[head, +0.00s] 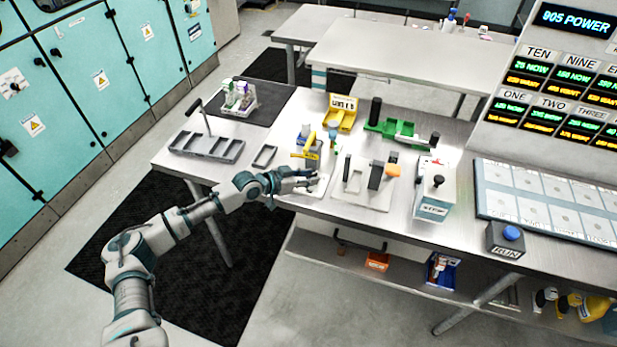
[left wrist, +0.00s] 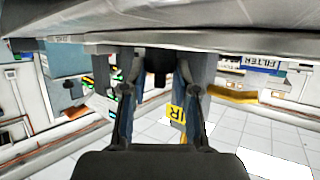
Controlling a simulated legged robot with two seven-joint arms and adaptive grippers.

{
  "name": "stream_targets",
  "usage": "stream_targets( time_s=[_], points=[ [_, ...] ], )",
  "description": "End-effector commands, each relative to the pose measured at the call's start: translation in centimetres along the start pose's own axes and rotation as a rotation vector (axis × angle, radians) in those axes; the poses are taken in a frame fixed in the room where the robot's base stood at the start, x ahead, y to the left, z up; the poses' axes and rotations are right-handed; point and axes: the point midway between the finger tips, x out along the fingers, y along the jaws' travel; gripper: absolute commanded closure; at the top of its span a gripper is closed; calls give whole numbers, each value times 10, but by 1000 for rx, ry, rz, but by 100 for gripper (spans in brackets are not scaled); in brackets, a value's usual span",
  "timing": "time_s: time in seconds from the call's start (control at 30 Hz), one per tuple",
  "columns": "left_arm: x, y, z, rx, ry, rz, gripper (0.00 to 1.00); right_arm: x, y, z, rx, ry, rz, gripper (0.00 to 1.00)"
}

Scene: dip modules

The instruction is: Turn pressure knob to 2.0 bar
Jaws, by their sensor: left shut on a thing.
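My left gripper (head: 303,180) reaches in from the left, low over the bench's front edge. It is beside a small unit with a yellow handle (head: 311,152) on a white plate. In the left wrist view, the two fingers (left wrist: 157,82) stand on either side of a dark, short, knob-like part (left wrist: 158,72) and are shut on it. I cannot read any pressure scale or pointer. The knob is hidden behind the fingers in the head view. My right gripper is not in view.
A grey tray with a post (head: 207,148) stands to the left on the bench (head: 275,115). A white plate with dark blocks (head: 352,193) lies right of the gripper. A green fixture (head: 392,130), a white box (head: 433,190) and a RUN button box (head: 506,240) stand further right.

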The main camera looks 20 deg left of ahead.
Motion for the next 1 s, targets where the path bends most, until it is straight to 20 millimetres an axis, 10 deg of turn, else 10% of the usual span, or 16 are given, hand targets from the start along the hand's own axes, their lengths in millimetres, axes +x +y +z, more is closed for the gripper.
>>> stream_targets(
  time_s=[0.03,0.07,0.17,0.57,1.0],
  points=[
    [-2,-4,-5,3,9,-9,100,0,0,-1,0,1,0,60],
    [-2,-4,-5,3,10,-9,68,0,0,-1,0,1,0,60],
    [-2,-4,-5,3,9,-8,45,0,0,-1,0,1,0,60],
    [-3,-2,-1,1,3,-4,45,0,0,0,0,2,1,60],
    [-64,-4,0,0,4,-6,45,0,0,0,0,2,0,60]
  ],
)
